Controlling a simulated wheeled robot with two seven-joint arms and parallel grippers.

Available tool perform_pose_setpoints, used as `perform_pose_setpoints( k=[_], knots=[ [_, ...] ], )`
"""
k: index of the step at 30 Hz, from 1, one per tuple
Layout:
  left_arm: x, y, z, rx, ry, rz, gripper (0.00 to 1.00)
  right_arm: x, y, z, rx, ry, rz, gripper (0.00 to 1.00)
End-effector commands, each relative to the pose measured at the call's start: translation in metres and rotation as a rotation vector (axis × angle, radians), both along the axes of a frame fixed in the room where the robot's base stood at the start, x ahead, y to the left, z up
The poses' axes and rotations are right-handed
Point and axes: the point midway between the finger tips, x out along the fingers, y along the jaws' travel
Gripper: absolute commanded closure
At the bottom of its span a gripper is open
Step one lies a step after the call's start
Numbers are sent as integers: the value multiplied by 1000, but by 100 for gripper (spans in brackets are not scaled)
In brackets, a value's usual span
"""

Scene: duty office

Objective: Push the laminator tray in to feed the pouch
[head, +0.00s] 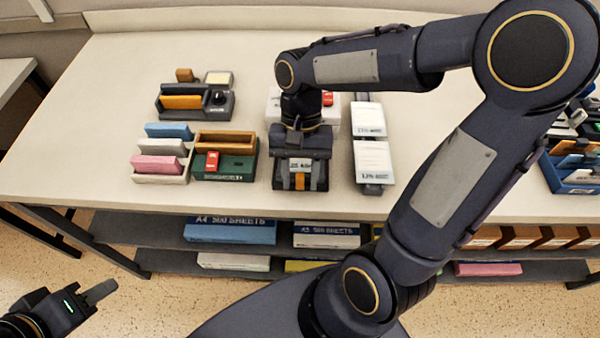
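The laminator appears to be the white machine (274,106) with a red part (327,98) on its right, near the table's middle. My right arm reaches over and hides much of it. My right gripper (300,172) points down in front of the machine. Below its hand is a dark piece with a white label (299,164) and an orange tab (300,182); this may be the tray. I cannot tell its edges from my fingers, or whether they grip it. My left gripper (97,297) is low at the far left, away from the table, its finger opening unclear.
Left of the machine stand a green box with a red item (225,168), a holder with pink, white and blue blocks (160,178), and a dark organizer (165,112). Labelled white packs (374,160) lie close on the right. The table's left side (90,130) is clear.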

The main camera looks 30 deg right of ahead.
Motion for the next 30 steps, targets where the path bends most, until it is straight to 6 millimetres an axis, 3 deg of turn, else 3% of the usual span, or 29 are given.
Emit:
perform_pose_setpoints(
  k=[2,10,19,26,30],
  knots=[
    [0,0,0,0,0,0,64,0,0,0,0,0,0,64],
    [0,0,0,0,0,0,64,0,0,0,0,0,0,100],
    [0,0,2,0,0,0,64,3,-2,1,0,1,-1,100],
    [0,0,12,0,0,0,64,29,-17,3,1,2,-2,100],
    [0,0,11,0,0,0,64,32,-19,1,1,0,0,100]
  ],
)
